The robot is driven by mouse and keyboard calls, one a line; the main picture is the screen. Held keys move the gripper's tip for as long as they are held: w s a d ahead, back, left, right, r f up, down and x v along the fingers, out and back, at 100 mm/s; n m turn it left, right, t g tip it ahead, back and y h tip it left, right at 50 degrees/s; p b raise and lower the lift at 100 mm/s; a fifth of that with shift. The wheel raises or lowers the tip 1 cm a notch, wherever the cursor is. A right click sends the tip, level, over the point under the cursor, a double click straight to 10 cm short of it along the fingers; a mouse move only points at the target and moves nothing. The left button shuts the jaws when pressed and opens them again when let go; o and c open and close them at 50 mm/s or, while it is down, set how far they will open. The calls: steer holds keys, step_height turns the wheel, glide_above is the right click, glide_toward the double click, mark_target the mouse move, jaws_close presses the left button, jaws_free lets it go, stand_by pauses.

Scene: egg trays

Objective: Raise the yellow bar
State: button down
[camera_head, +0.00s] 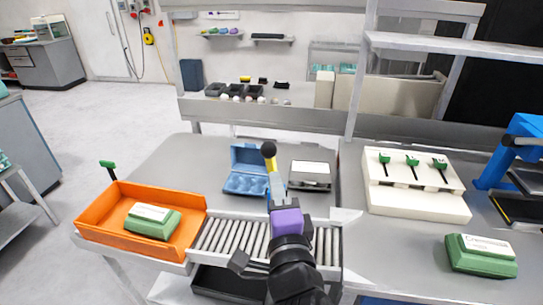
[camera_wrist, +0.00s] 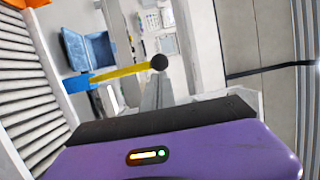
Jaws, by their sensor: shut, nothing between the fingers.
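The yellow bar (camera_head: 271,166) has a black ball at its end and stands just beyond my gripper in the head view. In the wrist view the yellow bar (camera_wrist: 122,72) lies across the picture, with the black ball at its right end and a blue part at its left end. My gripper (camera_head: 279,192) is shut and empty, with its purple body below the bar in the head view. The gripper fingers (camera_wrist: 152,95) point toward the bar in the wrist view. I cannot tell whether they touch it. My gripper hides the bar's lower part in the head view.
A roller conveyor (camera_head: 228,238) lies below the gripper, with an orange tray (camera_head: 95,222) holding a green carton at its left. A blue egg box (camera_head: 247,160) and a grey device (camera_head: 310,182) stand behind. A white lever panel (camera_head: 410,205) and green carton (camera_head: 480,262) are right.

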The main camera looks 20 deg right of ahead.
mark_target(273, 151)
steer(key=p+x, duration=0.2)
steer(key=x, duration=0.3)
steer(key=shift+w+d+r, duration=0.1)
steer(key=shift+w, duration=0.1)
steer(key=shift+w+d, duration=0.15)
steer(key=shift+w, duration=0.3)
steer(key=shift+w+d+r+p, duration=0.3)
steer(key=shift+w+r+p, duration=0.1)
steer(key=shift+p, duration=0.3)
steer(key=shift+w+d+r+g+p, duration=0.15)
steer(key=shift+w+d+g+p, duration=0.15)
steer(key=shift+w+g, duration=0.2)
steer(key=shift+s, duration=0.15)
